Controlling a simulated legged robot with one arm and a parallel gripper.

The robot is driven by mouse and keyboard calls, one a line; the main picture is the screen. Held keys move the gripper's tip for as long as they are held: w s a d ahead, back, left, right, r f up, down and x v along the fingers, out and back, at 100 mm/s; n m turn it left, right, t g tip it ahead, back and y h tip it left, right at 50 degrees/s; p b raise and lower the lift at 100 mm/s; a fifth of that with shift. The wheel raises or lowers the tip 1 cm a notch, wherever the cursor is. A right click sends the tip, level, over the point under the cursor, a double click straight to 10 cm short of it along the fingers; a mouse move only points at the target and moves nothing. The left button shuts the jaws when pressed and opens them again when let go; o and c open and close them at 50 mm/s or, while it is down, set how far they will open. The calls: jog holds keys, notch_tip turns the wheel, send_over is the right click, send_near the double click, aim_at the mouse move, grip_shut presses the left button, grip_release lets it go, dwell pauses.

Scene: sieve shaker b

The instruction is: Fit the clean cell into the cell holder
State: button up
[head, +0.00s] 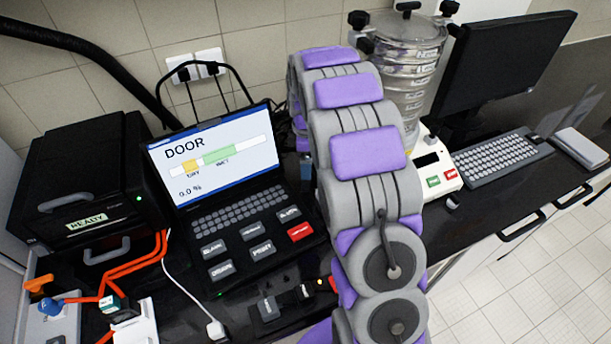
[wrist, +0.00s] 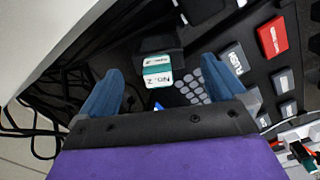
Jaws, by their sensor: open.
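My gripper (wrist: 162,64) shows in the wrist view with its two blue fingers apart and nothing held between them. A small white-and-green cell marked "No.2" (wrist: 157,72) shows between the fingertips, at or in a dark block (wrist: 157,43). I cannot tell whether this block is the cell holder, or how far the cell is from the fingers. In the head view my arm hides the gripper. Another small green-and-white piece (head: 111,303) is at the lower left among orange tubes; a similar one (wrist: 300,150) shows at the lower right of the wrist view.
A keyed console (head: 245,220) has a screen (head: 213,150) reading "DOOR" and "0.0 %". A black box labelled "READY" (head: 86,222) stands left, with orange tubes (head: 130,268) in front. The sieve shaker (head: 408,65), a monitor (head: 505,60) and a keyboard (head: 500,160) stand right.

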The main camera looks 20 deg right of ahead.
jog(key=f, duration=0.2)
jog(key=f+b, duration=0.1)
jog(key=f, duration=0.1)
jog(key=shift+w+f, duration=0.2)
jog(key=shift+f, duration=0.2)
jog(key=shift+r, duration=0.1)
jog(key=shift+c, duration=0.2)
jog(key=c, duration=1.3)
notch_tip(320, 180, up, 10)
jog(key=shift+p, duration=1)
jog(key=shift+s+a+m, duration=0.1)
jog(key=shift+a+m, duration=0.3)
jog(key=shift+a, duration=0.05)
jog(key=s+a+f+m, duration=0.2)
jog(key=a+m, duration=0.3)
jog(key=m, duration=0.1)
jog(key=s+a+f+m, duration=0.2)
jog(key=a+m, duration=0.4)
jog(key=shift+f+m, duration=0.25)
jog(key=shift+m, duration=0.05)
